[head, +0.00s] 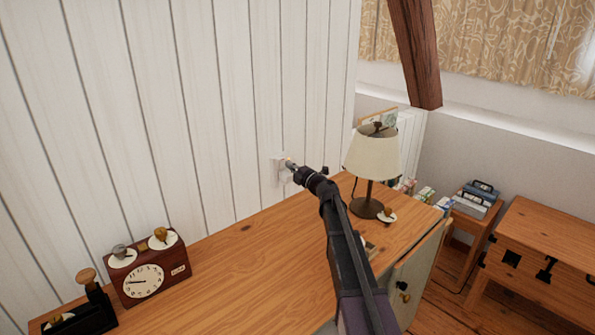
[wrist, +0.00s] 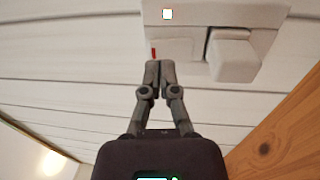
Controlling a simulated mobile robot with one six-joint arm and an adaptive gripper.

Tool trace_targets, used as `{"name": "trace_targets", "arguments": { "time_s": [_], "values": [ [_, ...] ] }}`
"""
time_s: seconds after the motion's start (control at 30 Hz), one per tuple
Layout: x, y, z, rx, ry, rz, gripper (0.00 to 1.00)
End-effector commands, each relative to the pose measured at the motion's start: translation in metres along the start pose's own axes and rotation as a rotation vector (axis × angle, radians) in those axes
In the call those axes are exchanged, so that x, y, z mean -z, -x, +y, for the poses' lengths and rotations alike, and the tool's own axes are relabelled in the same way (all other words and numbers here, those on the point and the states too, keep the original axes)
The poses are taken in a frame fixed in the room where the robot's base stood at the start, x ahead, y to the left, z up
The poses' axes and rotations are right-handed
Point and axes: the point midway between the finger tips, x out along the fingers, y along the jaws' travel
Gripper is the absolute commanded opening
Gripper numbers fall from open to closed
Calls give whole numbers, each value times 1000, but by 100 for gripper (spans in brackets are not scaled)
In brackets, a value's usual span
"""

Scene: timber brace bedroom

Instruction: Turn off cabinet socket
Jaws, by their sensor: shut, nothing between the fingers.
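The cabinet socket (head: 279,165) is a small white plate on the white plank wall, just above the wooden cabinet top (head: 240,262). In the wrist view the socket (wrist: 215,12) fills the top, with a flat switch part (wrist: 178,45) marked by a thin red strip and a bulky white block (wrist: 232,55) beside it. A small pale square shows near its upper edge. My gripper (wrist: 160,64) is shut and empty, its fingertips at the switch part near the red strip. I cannot tell whether they touch it. In the head view my gripper (head: 291,164) partly covers the socket.
A table lamp (head: 372,153) stands on the cabinet right of my arm, with a small round object (head: 386,214) by its base. A chess clock (head: 148,272) stands at the front left. The cabinet top between clock and arm is mostly clear.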

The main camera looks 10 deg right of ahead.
Motion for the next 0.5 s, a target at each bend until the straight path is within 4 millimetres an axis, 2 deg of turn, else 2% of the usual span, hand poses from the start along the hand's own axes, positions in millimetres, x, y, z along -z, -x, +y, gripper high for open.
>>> {"name": "trace_targets", "arguments": {
  "time_s": [0.03,0.2,0.5],
  "values": [
    [-1,-7,0,0,0,1,0],
    [0,-17,0,0,0,1,0],
    [0,-19,0,0,0,0,0]
  ]
}}
